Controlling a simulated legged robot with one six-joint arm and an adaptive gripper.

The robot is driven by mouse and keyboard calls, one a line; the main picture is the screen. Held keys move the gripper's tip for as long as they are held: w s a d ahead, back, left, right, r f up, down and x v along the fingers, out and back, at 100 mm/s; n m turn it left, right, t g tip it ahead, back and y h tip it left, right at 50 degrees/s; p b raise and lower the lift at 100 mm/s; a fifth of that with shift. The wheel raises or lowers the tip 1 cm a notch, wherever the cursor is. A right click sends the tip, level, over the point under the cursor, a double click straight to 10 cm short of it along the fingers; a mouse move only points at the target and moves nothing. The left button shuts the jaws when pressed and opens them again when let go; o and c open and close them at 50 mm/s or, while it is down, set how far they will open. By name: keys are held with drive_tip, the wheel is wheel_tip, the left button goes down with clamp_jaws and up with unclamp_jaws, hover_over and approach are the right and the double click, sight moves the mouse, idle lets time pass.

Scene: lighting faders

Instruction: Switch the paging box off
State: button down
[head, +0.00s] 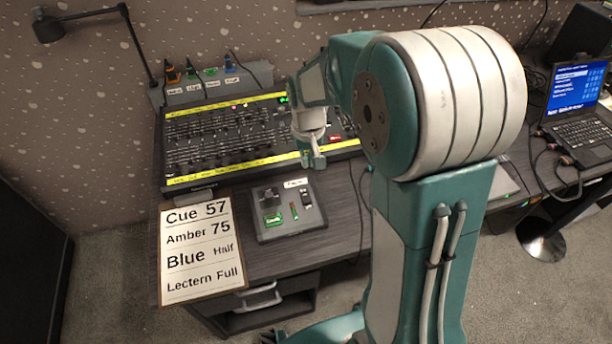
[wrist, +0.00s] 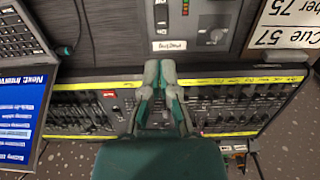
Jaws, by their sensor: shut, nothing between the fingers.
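The paging box (head: 262,233) is a small grey box on the desk, in front of the fader console. Its white label (head: 295,183) reads "Paging" in the wrist view (wrist: 169,45). A black switch (head: 306,198) sits at the box's right side and also shows in the wrist view (wrist: 161,18); its position is too small to tell. The box also has a lit green display (head: 272,218), a slim green strip and a dark knob (wrist: 215,35). My gripper (head: 314,161) is shut and empty above the console's front edge, just beyond the box's labelled edge.
The fader console (head: 215,140) with yellow strips stands behind the box. A cue card (head: 201,255) lies left of it. A desk lamp (head: 48,29) stands at the back left. A laptop (head: 580,100) is at far right. Bare desk (head: 345,205) lies right of the box.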

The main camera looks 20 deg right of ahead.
sight(307, 199)
wheel_tip(307, 199, down, 14)
drive_tip(key=shift+f, duration=0.1)
idle(0.6)
